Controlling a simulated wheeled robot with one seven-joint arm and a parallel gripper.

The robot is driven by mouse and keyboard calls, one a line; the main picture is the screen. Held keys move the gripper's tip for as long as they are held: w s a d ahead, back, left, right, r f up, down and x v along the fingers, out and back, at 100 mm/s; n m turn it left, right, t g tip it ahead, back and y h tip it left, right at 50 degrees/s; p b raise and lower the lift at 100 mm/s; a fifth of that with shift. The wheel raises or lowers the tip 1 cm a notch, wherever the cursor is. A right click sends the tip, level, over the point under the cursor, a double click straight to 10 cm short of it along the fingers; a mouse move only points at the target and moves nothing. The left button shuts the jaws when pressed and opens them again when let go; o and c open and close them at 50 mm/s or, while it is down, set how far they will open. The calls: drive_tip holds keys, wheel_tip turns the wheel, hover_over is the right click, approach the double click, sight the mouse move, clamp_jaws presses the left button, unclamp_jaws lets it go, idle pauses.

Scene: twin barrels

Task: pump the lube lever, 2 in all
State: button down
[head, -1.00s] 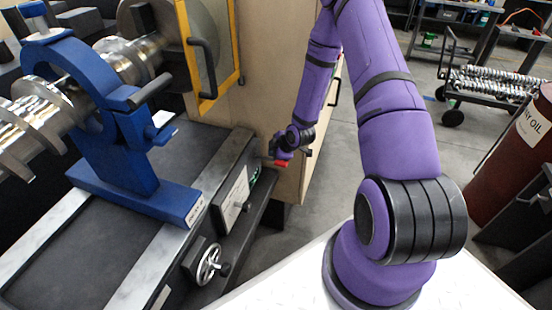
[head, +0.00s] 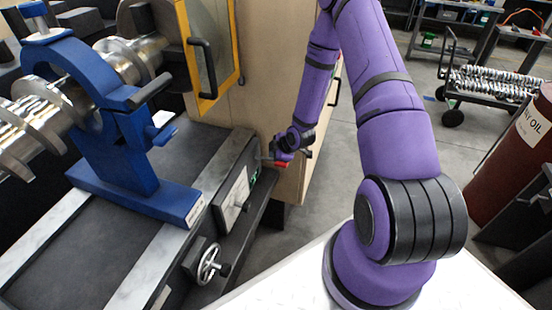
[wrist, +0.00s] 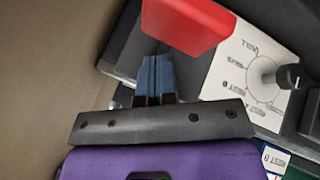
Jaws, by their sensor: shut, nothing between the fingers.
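The lube lever's red grip (wrist: 185,22) is large at the top of the wrist view, just beyond my fingertips. In the head view only a small piece of red (head: 281,164) shows below my gripper (head: 268,156), at the machine's end. In the wrist view my gripper (wrist: 156,62) has its blue fingers together, with nothing between them. The tips lie close under the red grip in the picture; I cannot tell whether they touch it. The lever's lower part and pivot are hidden.
A white dial plate with a black knob (wrist: 268,73) is right of the fingers. In the head view, a handwheel (head: 208,264) sits on the machine's front, a blue steady rest (head: 125,150) stands on the bed, and a wooden panel (head: 270,75) rises behind my gripper.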

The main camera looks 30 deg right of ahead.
sight(272, 160)
drive_tip(key=shift+s+d+f, duration=0.1)
drive_tip(key=shift+s+f, duration=0.1)
drive_tip(key=shift+f, duration=1)
idle(1.6)
drive_tip(key=shift+w+r, duration=0.2)
drive_tip(key=shift+r, duration=1.7)
drive_tip(key=shift+r, duration=0.1)
drive_tip(key=shift+w+a+r, duration=0.1)
drive_tip(key=shift+a+r, duration=0.05)
drive_tip(key=shift+r, duration=0.65)
drive_tip(key=shift+w+a+r, duration=0.1)
drive_tip(key=shift+w+r, duration=0.05)
drive_tip(key=shift+r, duration=0.65)
drive_tip(key=shift+w+a+r, duration=0.1)
drive_tip(key=shift+a+r, duration=0.05)
drive_tip(key=shift+r, duration=0.65)
